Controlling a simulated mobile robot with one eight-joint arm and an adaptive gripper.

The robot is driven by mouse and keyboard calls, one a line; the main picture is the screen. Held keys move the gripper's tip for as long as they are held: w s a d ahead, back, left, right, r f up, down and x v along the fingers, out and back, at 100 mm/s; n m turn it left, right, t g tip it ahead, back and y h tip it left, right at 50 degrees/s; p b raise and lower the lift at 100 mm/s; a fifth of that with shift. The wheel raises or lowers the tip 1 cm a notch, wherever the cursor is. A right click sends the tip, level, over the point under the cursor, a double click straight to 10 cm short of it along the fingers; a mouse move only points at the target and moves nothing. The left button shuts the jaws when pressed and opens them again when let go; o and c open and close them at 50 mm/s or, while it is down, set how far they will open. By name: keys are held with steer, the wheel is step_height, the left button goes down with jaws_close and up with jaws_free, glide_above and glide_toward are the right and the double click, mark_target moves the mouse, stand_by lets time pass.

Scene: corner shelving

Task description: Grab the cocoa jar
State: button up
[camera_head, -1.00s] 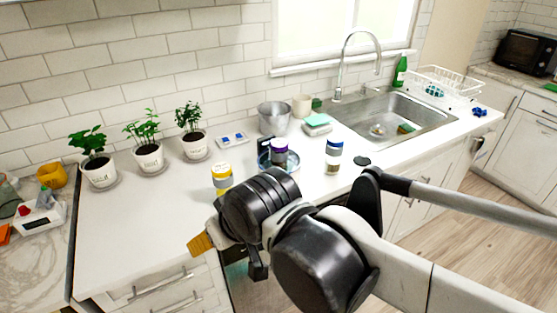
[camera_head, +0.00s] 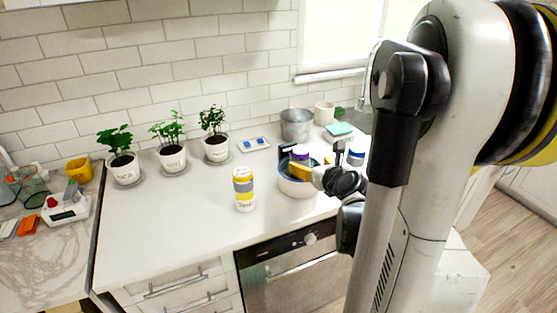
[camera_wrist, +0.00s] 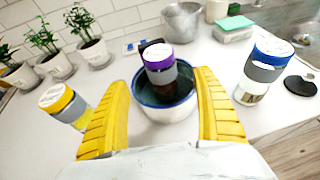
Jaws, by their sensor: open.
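A jar with a purple lid and grey band (camera_wrist: 158,62) has dark brown contents, which fits cocoa; its label is too small to read. It stands upright in a white bowl with a blue rim (camera_wrist: 168,112). The jar also shows in the head view (camera_head: 300,153), above the bowl's rim (camera_head: 290,190). My gripper (camera_wrist: 162,80) is open. In the wrist view its two yellow fingers flank the bowl and jar, with nothing held between them.
A yellow-lidded jar (camera_head: 244,190) stands left of the bowl, and a blue-lidded jar (camera_wrist: 262,72) stands right. A metal pot (camera_head: 297,125), cup (camera_head: 325,112) and sponge (camera_head: 339,130) are behind. Potted plants (camera_head: 172,158) line the wall. The front-left counter is clear.

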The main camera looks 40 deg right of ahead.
mark_target(303, 161)
steer(key=b+x, duration=0.1)
steer(key=x, duration=0.3)
steer(key=shift+w+f, duration=0.15)
steer(key=b+x, duration=0.2)
steer(key=x, duration=0.3)
steer(key=shift+d+f, duration=0.1)
steer(key=c, duration=1.5)
